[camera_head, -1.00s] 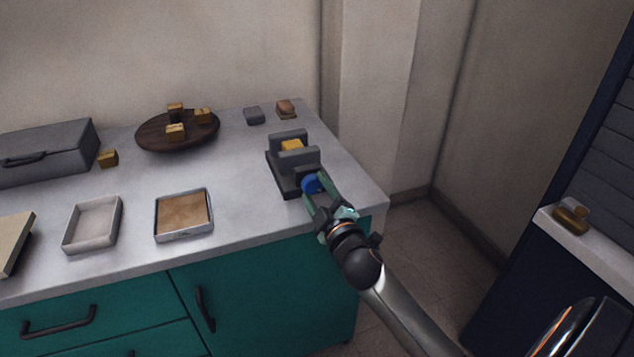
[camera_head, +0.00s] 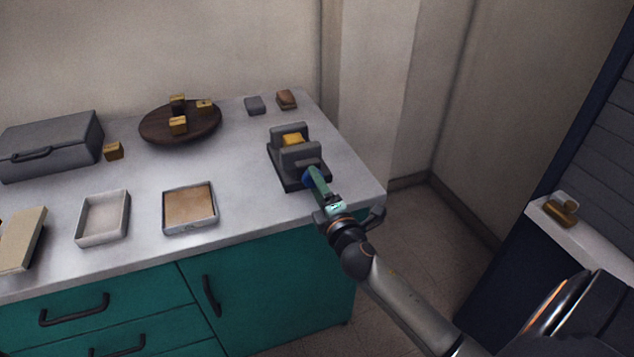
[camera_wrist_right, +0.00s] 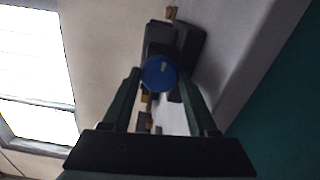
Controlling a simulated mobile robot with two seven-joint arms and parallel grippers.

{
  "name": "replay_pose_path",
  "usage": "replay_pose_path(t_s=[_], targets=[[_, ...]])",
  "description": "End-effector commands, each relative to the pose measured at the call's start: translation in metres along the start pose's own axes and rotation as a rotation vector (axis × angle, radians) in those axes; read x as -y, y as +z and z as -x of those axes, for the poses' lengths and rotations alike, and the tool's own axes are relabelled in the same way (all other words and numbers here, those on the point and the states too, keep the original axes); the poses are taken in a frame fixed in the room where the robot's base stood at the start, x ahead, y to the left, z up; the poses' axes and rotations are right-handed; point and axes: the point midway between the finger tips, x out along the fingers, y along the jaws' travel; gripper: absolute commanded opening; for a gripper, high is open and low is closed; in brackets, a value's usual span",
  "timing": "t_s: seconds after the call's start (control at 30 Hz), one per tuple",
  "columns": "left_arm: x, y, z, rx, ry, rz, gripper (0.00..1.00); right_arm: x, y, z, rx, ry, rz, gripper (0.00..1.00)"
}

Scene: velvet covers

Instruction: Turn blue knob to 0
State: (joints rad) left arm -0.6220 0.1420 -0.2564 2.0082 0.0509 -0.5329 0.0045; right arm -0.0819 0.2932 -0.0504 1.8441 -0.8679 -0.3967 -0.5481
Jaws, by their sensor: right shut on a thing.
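The blue knob (camera_head: 307,177) is on the front of a dark grey device (camera_head: 287,184) near the right end of the counter. The device has upright plates with a yellow block (camera_head: 293,140) between them. My right gripper (camera_head: 315,177) is shut on the knob, which it partly hides in the head view. In the right wrist view, the knob (camera_wrist_right: 156,76) is a blue disc with a small pale mark toward its upper right. The green fingers of my right gripper (camera_wrist_right: 159,74) lie on either side of it. No number scale is readable. My left gripper is not in view.
The grey counter (camera_head: 245,195) carries a wooden round board (camera_head: 160,137) with yellow blocks, two shallow trays (camera_head: 104,238) and a grey case (camera_head: 60,135). Two small blocks lie behind the device. The counter's right edge is close to my right gripper.

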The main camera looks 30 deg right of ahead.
Motion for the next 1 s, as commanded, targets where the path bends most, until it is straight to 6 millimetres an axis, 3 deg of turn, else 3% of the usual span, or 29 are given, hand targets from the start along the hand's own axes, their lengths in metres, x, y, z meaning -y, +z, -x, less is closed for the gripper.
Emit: replay_pose_path(t_s=[0.57,0.6,0.83,1.0], targets=[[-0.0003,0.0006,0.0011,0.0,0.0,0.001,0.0,-0.0007,0.0001,-0.0003,0.0,0.002,0.032,0.04],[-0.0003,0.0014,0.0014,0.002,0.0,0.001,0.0,-0.0007,0.0001,-0.0003,0.0,0.002,0.032,0.62],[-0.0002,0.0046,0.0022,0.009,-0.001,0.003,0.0,-0.0005,0.0002,-0.0002,0.0,0.001,0.031,0.88],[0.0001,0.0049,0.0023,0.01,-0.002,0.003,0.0,-0.0003,0.0001,-0.0001,0.0,0.001,0.031,0.89]])
